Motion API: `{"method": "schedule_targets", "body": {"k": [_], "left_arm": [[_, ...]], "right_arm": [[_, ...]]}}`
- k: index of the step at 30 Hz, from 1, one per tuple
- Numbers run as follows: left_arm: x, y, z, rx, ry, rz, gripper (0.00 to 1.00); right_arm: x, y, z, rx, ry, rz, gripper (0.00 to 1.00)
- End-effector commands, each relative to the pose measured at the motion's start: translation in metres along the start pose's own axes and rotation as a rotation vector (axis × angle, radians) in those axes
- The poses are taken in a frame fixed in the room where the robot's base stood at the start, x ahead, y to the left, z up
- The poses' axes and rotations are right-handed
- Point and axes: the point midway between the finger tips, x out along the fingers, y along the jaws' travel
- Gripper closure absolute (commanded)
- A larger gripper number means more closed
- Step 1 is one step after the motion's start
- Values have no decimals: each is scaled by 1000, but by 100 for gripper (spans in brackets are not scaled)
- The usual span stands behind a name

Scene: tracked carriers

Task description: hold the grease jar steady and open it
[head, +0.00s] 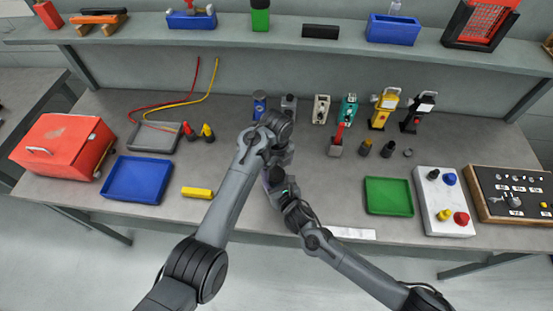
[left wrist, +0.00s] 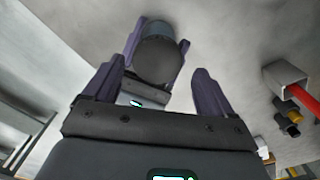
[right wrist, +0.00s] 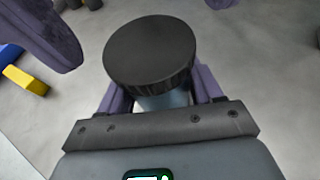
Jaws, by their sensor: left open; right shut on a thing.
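The grease jar shows best in the right wrist view, with a wide black ridged lid (right wrist: 150,50) on its blue-grey body (right wrist: 165,100). My right gripper (right wrist: 158,98) is shut on the body below the lid. The left wrist view shows the lid (left wrist: 158,60) between the right gripper's purple fingers. My left gripper (left wrist: 155,78) is open and empty, its fingers apart on either side of the jar in that view and not touching the lid. In the head view my left gripper (head: 281,156) is just beyond the right one; the arms mostly hide the jar.
A blue tray (head: 111,187), yellow block (head: 197,192) and red box (head: 60,143) lie to the left. A green tray (head: 376,196) and a white panel (head: 426,213) with knobs lie to the right. Bottles and upright tools stand along the back under the shelf (head: 345,49).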

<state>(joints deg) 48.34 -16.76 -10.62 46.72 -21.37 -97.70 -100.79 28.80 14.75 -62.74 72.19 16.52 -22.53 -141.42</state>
Motion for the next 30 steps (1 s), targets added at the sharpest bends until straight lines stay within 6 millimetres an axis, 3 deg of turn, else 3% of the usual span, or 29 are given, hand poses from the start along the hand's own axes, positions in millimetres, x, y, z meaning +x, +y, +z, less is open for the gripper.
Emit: {"method": "schedule_targets", "body": {"k": [6, 17, 28, 30], "left_arm": [[18, 0, 0, -1, -1, 1, 15], [23, 0, 0, -2, -1, 0, 15], [22, 0, 0, -2, -1, -2, 68], [22, -1, 0, -4, -1, -3, 73]], "right_arm": [[0, 1, 0, 0, 0, 1, 100], [0, 0, 0, 1, 0, 1, 100], [0, 2, 0, 0, -1, 3, 100], [0, 2, 1, 0, -1, 4, 100]]}}
